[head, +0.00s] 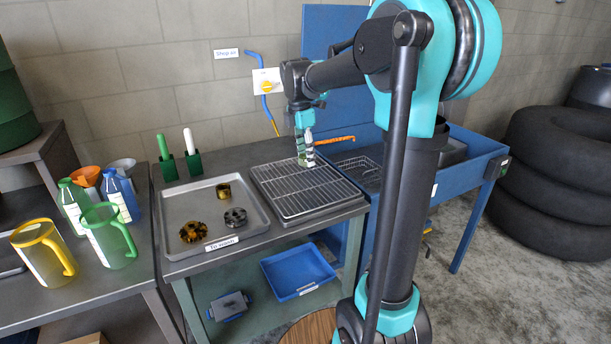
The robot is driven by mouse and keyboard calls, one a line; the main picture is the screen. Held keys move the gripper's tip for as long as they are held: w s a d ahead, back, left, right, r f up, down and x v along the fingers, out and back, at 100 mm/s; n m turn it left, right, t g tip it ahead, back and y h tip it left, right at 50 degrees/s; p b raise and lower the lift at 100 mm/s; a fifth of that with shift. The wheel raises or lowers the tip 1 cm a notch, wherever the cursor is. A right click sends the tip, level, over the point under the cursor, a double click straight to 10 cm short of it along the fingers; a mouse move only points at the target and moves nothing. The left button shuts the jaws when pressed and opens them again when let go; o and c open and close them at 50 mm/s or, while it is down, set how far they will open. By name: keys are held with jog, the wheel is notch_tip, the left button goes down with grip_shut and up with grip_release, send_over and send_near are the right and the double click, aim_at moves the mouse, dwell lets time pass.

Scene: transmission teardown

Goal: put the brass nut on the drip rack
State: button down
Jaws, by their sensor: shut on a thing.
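The drip rack (305,190) is a wire grid over a shallow grey tray on the bench, right of the wash tray. My gripper (305,160) points down over the rack's far edge. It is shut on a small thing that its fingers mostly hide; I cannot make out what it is. The fingertips look very close to the wires, and I cannot tell whether anything touches them. A brass-coloured ring (223,191) lies in the wash tray (253,220), but I cannot tell whether it is the brass nut.
A bronze toothed part (193,232) and a grey toothed part (235,217) also lie in the wash tray. Green and white handled tools (189,141) stand behind it. Jugs (110,235) and bottles stand at left. A blue sink bench (450,155) is at right. The rack's near part is clear.

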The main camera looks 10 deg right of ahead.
aim_at(307, 183)
jog(key=shift+f, duration=3.7)
jog(key=shift+f, duration=0.15)
jog(key=c, duration=0.9)
grip_release()
jog(key=r, duration=0.4)
jog(key=a+r, duration=0.1)
jog(key=r, duration=0.7)
jog(key=shift+s+a+r, duration=0.15)
jog(key=shift+s+a, duration=0.05)
jog(key=shift+s, duration=0.05)
